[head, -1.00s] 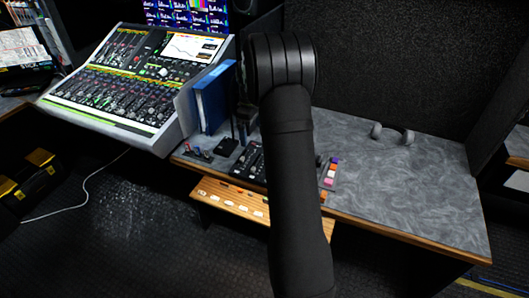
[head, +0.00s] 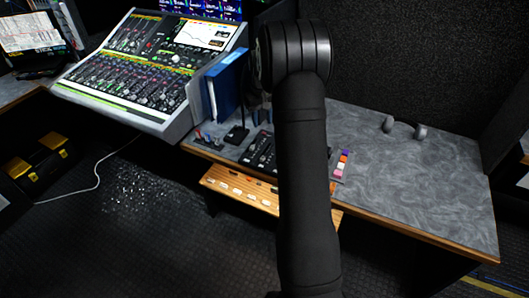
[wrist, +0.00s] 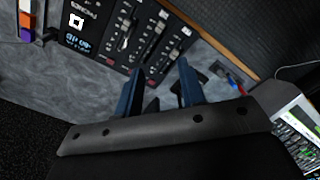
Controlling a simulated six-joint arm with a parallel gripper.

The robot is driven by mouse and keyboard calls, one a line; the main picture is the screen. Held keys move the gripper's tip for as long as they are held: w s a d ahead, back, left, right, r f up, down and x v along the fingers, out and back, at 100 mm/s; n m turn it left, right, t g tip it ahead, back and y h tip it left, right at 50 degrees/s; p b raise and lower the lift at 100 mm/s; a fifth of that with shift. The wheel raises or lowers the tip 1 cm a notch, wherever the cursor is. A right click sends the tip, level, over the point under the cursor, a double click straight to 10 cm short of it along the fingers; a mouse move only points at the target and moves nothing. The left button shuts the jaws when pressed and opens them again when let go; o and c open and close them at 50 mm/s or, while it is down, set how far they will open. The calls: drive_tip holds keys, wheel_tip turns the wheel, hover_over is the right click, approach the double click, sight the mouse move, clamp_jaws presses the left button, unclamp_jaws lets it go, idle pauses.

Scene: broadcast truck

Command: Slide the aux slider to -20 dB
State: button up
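A small black mixer (wrist: 112,48) with several sliders and red buttons lies on the grey desk in the wrist view. Part of it shows left of my arm in the head view (head: 261,150). I cannot tell which slider is the aux one; the lettering is too small, apart from a label like "PHONES" near a small display (wrist: 77,42). My gripper (wrist: 160,70) is open, its two blue fingers apart and nothing seen between them. The fingers point toward the slider panel, near its lower ends in the picture. Contact cannot be told.
A large mixing console (head: 140,70) and a blue binder (head: 226,84) stand left of the small mixer. A strip of coloured blocks (head: 342,163) lies right of my arm. Headphones (head: 404,127) lie farther right on mostly clear desk (head: 420,185).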

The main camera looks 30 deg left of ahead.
drive_tip(key=m, duration=1)
approach(263, 157)
wheel_tip(263, 157, down, 8)
drive_tip(key=shift+s+f, duration=0.1)
drive_tip(key=shift+f, duration=0.05)
clamp_jaws()
